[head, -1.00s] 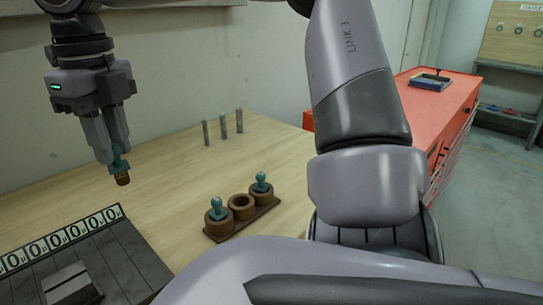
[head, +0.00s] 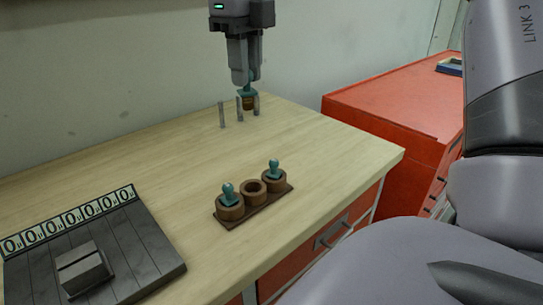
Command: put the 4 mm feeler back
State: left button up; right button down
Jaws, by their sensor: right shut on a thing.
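My right gripper (head: 247,82) points down at the top of the head view. It is shut on a feeler (head: 249,103) with a teal knob and a brown lower end. The feeler's end overlaps the grey upright pegs in the picture; I cannot tell whether it touches them. A brown rack (head: 254,205) on the table has three round cups in a row. The left cup holds a teal-knobbed feeler (head: 228,193), the right cup holds another (head: 274,168). The middle cup (head: 253,188) is empty. My left gripper is out of view.
Three thin grey pegs (head: 222,116) stand at the back of the wooden table (head: 160,150). A dark grooved plate (head: 130,255) with a number strip and a grey block (head: 83,270) lies at front left. A red cabinet (head: 385,105) stands right. Table between pegs and rack is clear.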

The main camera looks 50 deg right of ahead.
jog(key=shift+d+f, duration=0.1)
jog(key=shift+f, duration=0.3)
notch_tip(320, 180, down, 19)
jog(key=shift+f+p, duration=0.1)
jog(key=shift+p, duration=0.25)
jog(key=shift+f+b, duration=0.2)
jog(key=shift+b, duration=0.15)
jog(key=c, duration=1)
grip_release()
jog(key=shift+r, duration=0.1)
jog(key=shift+r, duration=0.1)
